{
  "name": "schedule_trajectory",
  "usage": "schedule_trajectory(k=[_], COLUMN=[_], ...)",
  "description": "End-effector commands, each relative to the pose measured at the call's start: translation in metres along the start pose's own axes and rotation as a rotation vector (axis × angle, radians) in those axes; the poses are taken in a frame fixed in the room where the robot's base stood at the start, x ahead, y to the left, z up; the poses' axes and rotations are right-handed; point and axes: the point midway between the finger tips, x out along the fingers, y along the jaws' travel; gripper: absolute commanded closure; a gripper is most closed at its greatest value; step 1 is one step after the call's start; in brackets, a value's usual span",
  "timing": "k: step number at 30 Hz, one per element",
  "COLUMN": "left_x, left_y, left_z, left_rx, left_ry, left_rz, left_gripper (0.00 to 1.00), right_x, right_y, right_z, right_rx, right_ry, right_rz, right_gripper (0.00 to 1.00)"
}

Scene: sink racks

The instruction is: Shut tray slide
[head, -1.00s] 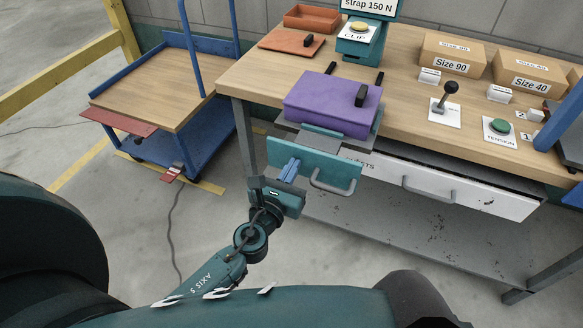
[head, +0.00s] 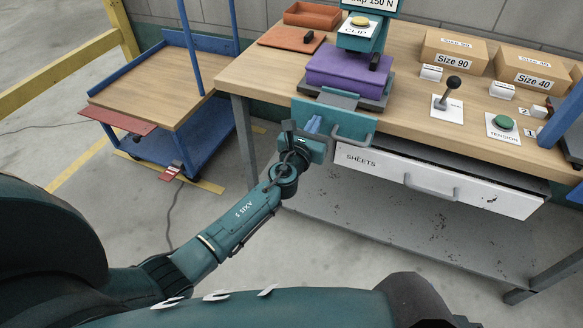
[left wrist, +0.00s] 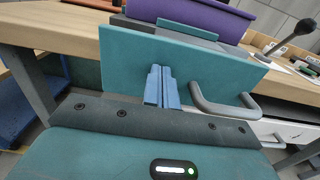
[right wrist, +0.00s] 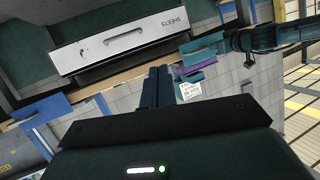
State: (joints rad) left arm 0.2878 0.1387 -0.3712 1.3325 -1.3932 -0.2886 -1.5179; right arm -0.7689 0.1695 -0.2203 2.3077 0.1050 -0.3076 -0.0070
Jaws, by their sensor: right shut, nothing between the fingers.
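The tray slide has a teal front panel (head: 345,117) with a grey handle (head: 352,138), and its grey tray (head: 372,101) carries a purple block (head: 345,68). The block sits mostly on the bench, partly under the teal clip press (head: 357,41). My left gripper (head: 313,124) is shut with its blue fingers together against the front panel, left of the handle. The left wrist view shows the fingertips (left wrist: 158,86) at the panel (left wrist: 180,62), with nothing seen between them. My right gripper (right wrist: 158,86) is shut and empty, away from the slide.
The white SHEETS drawer (head: 430,178) sits under the bench top to the right of the slide. A lever (head: 447,92), a green TENSION button (head: 503,123) and boxes (head: 455,60) stand on the bench. A blue cart (head: 165,85) is at the left.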

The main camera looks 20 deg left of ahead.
Motion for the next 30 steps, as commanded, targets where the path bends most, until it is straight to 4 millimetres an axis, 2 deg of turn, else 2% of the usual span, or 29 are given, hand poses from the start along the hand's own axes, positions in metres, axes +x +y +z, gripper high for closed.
schedule_trajectory(k=[3,9,30], left_x=[0.015,0.026,0.029], left_y=[0.000,0.000,0.007], left_z=[-0.002,-0.002,0.002], left_rx=[0.001,0.000,0.001], left_ry=[0.000,0.002,-0.003], left_rz=[0.000,0.000,0.001], left_gripper=[1.00,1.00,1.00], right_x=[-0.003,-0.007,-0.007], right_y=[0.001,0.001,0.002], right_z=[0.002,0.003,0.001], right_rx=[-0.004,-0.008,-0.013], right_ry=[0.012,0.018,0.021], right_rz=[0.005,0.006,0.005], right_gripper=[1.00,1.00,1.00])
